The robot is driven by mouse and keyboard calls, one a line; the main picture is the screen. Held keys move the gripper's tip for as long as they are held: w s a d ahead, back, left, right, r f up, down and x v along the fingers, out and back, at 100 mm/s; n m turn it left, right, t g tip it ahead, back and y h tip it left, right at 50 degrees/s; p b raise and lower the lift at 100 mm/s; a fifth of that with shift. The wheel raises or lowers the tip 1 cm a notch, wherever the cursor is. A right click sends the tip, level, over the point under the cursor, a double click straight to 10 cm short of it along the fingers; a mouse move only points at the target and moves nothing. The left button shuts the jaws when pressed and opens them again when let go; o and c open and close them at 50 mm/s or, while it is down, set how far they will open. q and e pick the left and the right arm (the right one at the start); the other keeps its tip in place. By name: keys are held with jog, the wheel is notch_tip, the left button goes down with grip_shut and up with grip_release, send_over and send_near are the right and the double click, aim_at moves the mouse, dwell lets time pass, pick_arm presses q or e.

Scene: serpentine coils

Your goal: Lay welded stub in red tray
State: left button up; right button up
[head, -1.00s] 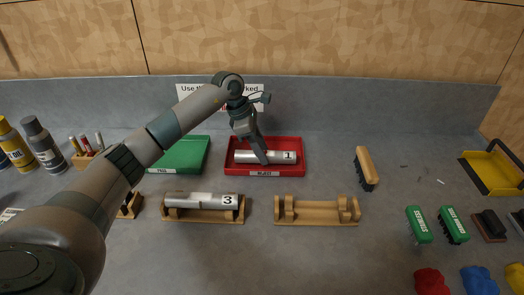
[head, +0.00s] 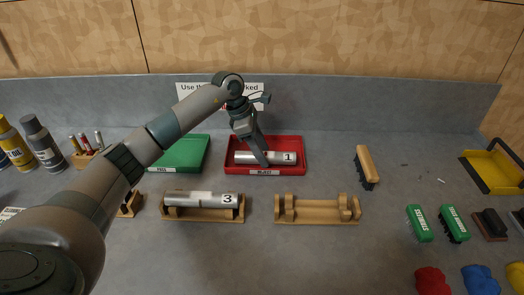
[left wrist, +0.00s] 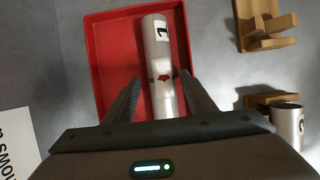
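The red tray (head: 298,170) stands at the back middle of the bench, labelled REJECT. A silver stub marked 1 (head: 277,158) lies lengthwise inside it. In the left wrist view the stub (left wrist: 156,45) rests on the floor of the red tray (left wrist: 110,50) and shows a dark seam with a red spot partway along. My left gripper (head: 263,162) is low over the tray at the stub. Its fingers (left wrist: 162,92) are apart, one on each side of the stub, with a visible gap on both sides. My right gripper is not in view.
A green tray (head: 185,155) stands left of the red one. A stub marked 3 (head: 190,200) lies in a wooden cradle in front. An empty wooden cradle (head: 317,212) is to its right. A brush (head: 367,166) lies right of the red tray.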

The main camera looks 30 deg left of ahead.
pick_arm(q)
jog(key=shift+r, duration=0.1)
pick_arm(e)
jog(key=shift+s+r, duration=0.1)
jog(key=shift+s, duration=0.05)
pick_arm(q)
jog(key=shift+r, duration=0.1)
jog(key=shift+a+r+p, duration=0.1)
jog(key=shift+r+p, duration=0.4)
jog(key=shift+r, duration=0.2)
jog(key=shift+b+v, duration=0.4)
jog(key=shift+v, duration=0.45)
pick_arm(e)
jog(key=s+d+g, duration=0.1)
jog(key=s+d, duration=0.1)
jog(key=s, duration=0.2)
pick_arm(q)
jog(key=v, duration=0.3)
jog(key=shift+a+b, duration=0.1)
jog(key=shift+b, duration=0.3)
jog(key=b+v, duration=0.1)
jog(key=v, duration=0.5)
jog(key=shift+r, duration=0.3)
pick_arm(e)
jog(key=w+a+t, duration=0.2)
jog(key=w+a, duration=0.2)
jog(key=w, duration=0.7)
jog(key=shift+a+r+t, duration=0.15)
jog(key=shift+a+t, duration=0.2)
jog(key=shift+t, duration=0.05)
